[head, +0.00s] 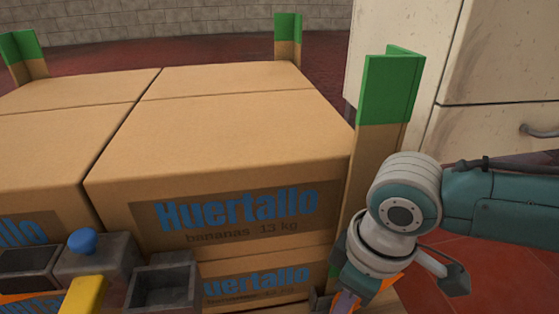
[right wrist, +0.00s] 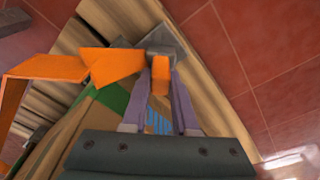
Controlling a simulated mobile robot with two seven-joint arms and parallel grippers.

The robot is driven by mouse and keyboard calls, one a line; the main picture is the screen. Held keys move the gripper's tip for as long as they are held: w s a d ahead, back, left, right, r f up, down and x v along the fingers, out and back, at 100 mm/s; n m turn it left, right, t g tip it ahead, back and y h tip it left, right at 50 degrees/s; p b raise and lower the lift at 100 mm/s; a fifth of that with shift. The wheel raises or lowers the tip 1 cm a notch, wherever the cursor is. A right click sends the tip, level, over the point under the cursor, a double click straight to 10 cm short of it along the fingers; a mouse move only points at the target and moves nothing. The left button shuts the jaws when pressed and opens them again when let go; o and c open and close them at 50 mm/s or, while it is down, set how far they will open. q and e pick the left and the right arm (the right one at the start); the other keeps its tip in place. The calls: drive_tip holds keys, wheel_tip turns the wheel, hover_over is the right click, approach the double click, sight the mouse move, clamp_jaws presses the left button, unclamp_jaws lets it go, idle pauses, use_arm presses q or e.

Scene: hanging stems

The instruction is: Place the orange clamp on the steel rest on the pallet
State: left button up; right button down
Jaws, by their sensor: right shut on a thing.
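The orange clamp (right wrist: 105,66) is between the purple-grey fingers of my right gripper (right wrist: 160,78), which is shut on it. Its bent orange arm reaches out to the left in the right wrist view. A grey metal piece (right wrist: 169,42), apparently the steel rest, lies just beyond the fingertips on pale wooden boards; I cannot tell whether the clamp touches it. In the head view my right gripper (head: 350,300) is low at the bottom edge by the near right corner post, with bits of orange showing. My left gripper is not in view.
Cardboard banana boxes (head: 220,130) are stacked beside green-topped corner posts (head: 390,88). Grey open bins (head: 163,287), a blue knob (head: 82,241) and a yellow piece (head: 84,295) are at lower left. A pale cabinet (head: 500,60) stands behind right. Red tiled floor lies around.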

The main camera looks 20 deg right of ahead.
drive_tip(key=shift+f, duration=0.15)
drive_tip(key=c, duration=0.7)
unclamp_jaws()
wheel_tip(320, 180, up, 11)
drive_tip(key=s+p, duration=0.1)
drive_tip(key=p, duration=0.8)
drive_tip(key=s+a+r+t+y, duration=0.1)
drive_tip(key=s+a+r+y, duration=0.1)
drive_tip(key=s+a+r, duration=0.5)
drive_tip(key=s+d+m, duration=0.1)
drive_tip(key=d, duration=0.1)
drive_tip(key=s+d+r+m+t+h, duration=0.1)
drive_tip(key=s+d+m, duration=0.1)
drive_tip(key=s+d+r+m+h+p, duration=0.1)
drive_tip(key=d, duration=0.1)
drive_tip(key=shift+s+r, duration=0.15)
drive_tip(key=shift+r, duration=0.05)
